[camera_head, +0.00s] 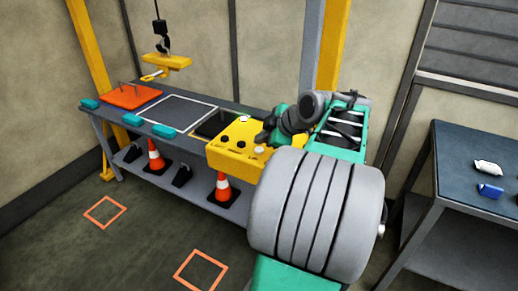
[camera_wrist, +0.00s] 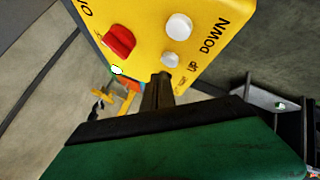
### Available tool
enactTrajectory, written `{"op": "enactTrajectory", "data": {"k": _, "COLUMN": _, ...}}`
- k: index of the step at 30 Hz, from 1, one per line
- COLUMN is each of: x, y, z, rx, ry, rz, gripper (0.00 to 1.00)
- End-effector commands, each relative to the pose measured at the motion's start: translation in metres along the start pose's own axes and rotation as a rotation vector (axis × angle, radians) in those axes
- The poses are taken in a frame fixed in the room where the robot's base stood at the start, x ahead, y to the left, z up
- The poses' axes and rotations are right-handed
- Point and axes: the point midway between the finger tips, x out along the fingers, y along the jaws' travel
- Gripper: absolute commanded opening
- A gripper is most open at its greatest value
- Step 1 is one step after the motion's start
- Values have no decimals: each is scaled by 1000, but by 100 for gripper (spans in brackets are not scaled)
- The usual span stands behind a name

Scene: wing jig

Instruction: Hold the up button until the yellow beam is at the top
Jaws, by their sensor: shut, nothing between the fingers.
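The yellow beam (camera_head: 172,63) hangs from a black hook and cable at the back left, above the bench, clear of its top. The yellow control box (camera_head: 222,153) sits at the bench's right end. In the wrist view it shows a red knob (camera_wrist: 118,41), a white button (camera_wrist: 179,27) by the word DOWN and a greyer white up button (camera_wrist: 170,60) by the word UP. My gripper (camera_wrist: 160,77) is shut and empty, its tips close to the up button's lower edge. I cannot tell whether they touch or whether the button is pressed in.
The bench (camera_head: 232,104) holds an orange plate (camera_head: 122,98) and several teal blocks (camera_head: 165,131). Orange cones (camera_head: 223,187) stand on its lower shelf. A dark table (camera_head: 468,165) with small items is at the right. The floor between has orange squares (camera_head: 200,270).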

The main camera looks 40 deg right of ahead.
Motion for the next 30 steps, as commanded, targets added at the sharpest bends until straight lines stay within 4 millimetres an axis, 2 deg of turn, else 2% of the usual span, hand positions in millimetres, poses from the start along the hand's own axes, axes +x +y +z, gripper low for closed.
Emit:
{"op": "enactTrajectory", "data": {"k": 23, "x": 0, "y": 0, "z": 0, "rx": 0, "ry": 0, "rz": 0, "gripper": 0}}
{"op": "enactTrajectory", "data": {"k": 30, "x": 6, "y": -4, "z": 5, "rx": 0, "ry": 0, "rz": 0, "gripper": 0}}
